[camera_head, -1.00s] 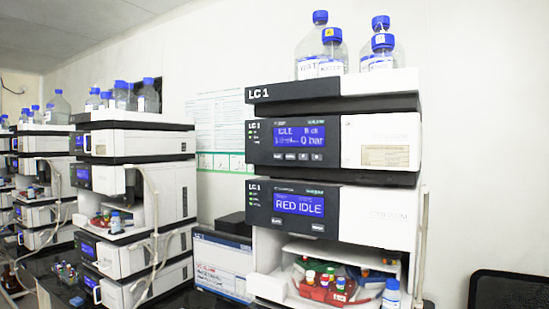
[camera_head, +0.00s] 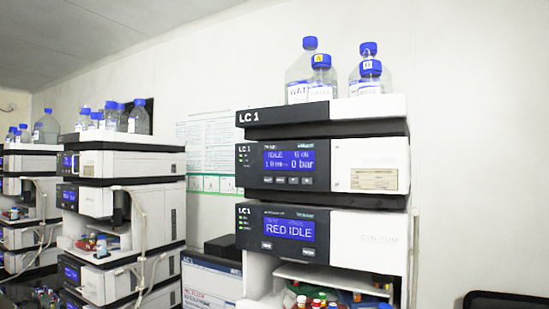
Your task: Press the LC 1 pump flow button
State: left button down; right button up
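The LC 1 stack stands right of centre, its black top tray (camera_head: 262,117) labelled LC 1. Below it is the pump module (camera_head: 368,152), white with a dark front panel. Its blue display (camera_head: 290,160) reads IDLE and 0 bar. A row of small buttons (camera_head: 280,180) runs under that display; their labels are too small to read, so I cannot tell which one is flow. Neither of my grippers is in view.
Blue-capped bottles (camera_head: 321,80) stand on the top tray. An open bay (camera_head: 335,276) with coloured-cap vials sits low in the stack. Another instrument stack (camera_head: 135,165) stands left, with a carton (camera_head: 208,283) between. A dark chair back (camera_head: 505,301) shows bottom right.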

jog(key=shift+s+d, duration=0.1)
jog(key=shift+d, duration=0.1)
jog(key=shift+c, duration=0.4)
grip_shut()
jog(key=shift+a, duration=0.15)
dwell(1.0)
